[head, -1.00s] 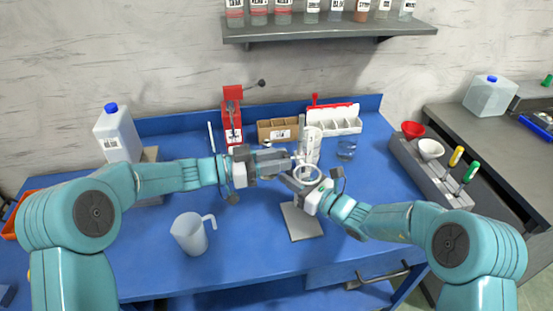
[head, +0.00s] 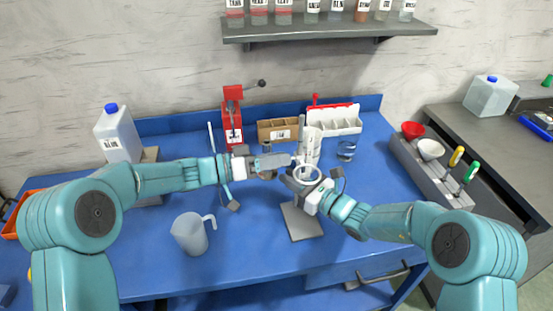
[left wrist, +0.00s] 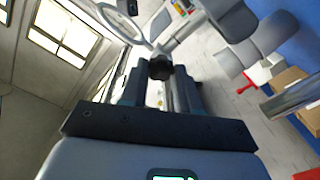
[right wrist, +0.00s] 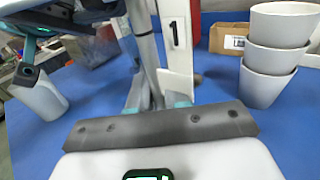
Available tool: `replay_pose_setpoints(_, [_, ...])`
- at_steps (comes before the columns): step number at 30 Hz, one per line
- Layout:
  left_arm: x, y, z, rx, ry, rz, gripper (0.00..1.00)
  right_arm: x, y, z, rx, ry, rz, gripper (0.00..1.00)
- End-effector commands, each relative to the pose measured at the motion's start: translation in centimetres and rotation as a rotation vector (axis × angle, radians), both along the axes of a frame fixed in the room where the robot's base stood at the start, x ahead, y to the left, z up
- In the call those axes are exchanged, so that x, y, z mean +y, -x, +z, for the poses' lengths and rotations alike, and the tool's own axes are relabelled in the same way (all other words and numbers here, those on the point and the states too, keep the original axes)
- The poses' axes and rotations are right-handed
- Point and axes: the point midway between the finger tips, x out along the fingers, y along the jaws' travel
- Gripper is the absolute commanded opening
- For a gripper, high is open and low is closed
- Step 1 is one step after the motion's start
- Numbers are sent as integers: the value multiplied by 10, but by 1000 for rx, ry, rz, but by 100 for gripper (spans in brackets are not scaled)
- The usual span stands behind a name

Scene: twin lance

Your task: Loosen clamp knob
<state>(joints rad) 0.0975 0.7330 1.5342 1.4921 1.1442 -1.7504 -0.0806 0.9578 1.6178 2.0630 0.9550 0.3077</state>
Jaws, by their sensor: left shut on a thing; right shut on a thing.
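A ring stand has a grey base plate (head: 303,222) on the blue bench and a white ring (head: 307,173) above it. The clamp knob (left wrist: 160,67), black and lobed, sits between the fingertips of my left gripper (head: 287,162) in the left wrist view. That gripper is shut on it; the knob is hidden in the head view. My right gripper (head: 290,178) is low beside the ring and shut on the stand's upright grey rod (right wrist: 147,50). The exact grip on the rod is partly hidden. The ring also shows in the left wrist view (left wrist: 148,38).
A red press (head: 232,115), cardboard box (head: 278,130) and white rack (head: 335,121) line the back.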

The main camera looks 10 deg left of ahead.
Motion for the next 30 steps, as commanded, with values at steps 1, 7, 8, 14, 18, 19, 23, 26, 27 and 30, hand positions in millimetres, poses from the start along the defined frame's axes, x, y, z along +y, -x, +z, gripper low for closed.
replay_pose_setpoints(1, [1, -1, 0, 41, 17, 2, 0, 0, 0, 1, -1, -1, 0, 0])
replay_pose_setpoints(7, [1, -1, 0, 218, 85, 2, 0, 0, 0, 1, -1, -1, 0, 0])
replay_pose_setpoints(8, [1, -1, 0, 245, 95, 2, 0, 0, 0, 1, -1, -1, 0, 0])
replay_pose_setpoints(14, [1, -2, -1, 422, 164, 3, 0, 0, 0, 1, -1, -1, 0, 0])
replay_pose_setpoints(18, [1, -2, -1, 545, 212, 3, 0, 0, 0, 1, -1, -1, 0, 0])
replay_pose_setpoints(19, [1, -2, -1, 572, 222, 3, 0, 0, 0, 1, -1, -1, 0, 0])
replay_pose_setpoints(23, [1, -2, -1, 687, 266, 3, 0, 0, 0, 1, -1, -1, 0, 0])
replay_pose_setpoints(26, [1, -2, -2, 776, 301, 3, 0, 0, 0, 1, -1, -1, 0, 0])
replay_pose_setpoints(27, [1, -2, -2, 811, 315, 3, 0, 0, 0, 1, -1, -1, 0, 0])
replay_pose_setpoints(30, [1, -2, -2, 900, 349, 3, 0, 0, 0, 0, -1, -1, 0, 0])
